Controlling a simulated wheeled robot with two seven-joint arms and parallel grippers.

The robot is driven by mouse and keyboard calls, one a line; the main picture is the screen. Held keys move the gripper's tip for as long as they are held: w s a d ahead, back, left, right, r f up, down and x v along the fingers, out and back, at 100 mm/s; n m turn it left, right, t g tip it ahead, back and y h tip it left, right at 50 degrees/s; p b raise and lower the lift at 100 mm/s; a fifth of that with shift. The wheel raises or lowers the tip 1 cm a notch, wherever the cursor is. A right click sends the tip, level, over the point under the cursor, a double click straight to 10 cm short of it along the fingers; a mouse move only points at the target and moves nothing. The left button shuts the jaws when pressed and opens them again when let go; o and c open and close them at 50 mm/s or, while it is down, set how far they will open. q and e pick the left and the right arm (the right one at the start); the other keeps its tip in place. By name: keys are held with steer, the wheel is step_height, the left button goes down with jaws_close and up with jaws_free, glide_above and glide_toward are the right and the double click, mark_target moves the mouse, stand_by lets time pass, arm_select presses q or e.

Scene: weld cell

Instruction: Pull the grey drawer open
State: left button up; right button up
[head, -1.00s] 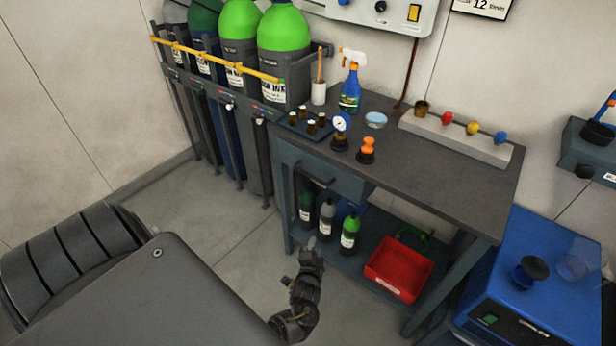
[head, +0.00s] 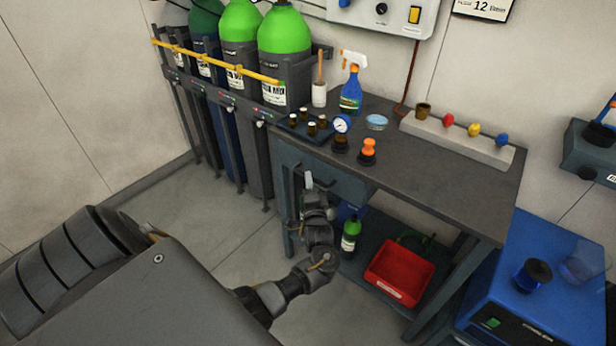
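The grey drawer (head: 345,186) is under the top of the workbench, at its left end, and looks shut. My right gripper is not in view.
The workbench (head: 440,185) carries a spray bottle (head: 351,92), an orange-topped item (head: 368,150) and a gauge (head: 341,128). Below are a green bottle (head: 350,238) and a red bin (head: 399,272). Gas cylinders (head: 285,45) stand left. The floor (head: 215,225) before them is clear.

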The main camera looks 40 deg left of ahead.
arm_select(q)
steer(key=shift+x, duration=1.55)
steer(key=shift+c, duration=0.2)
steer(key=shift+f, duration=0.1)
jaws_close()
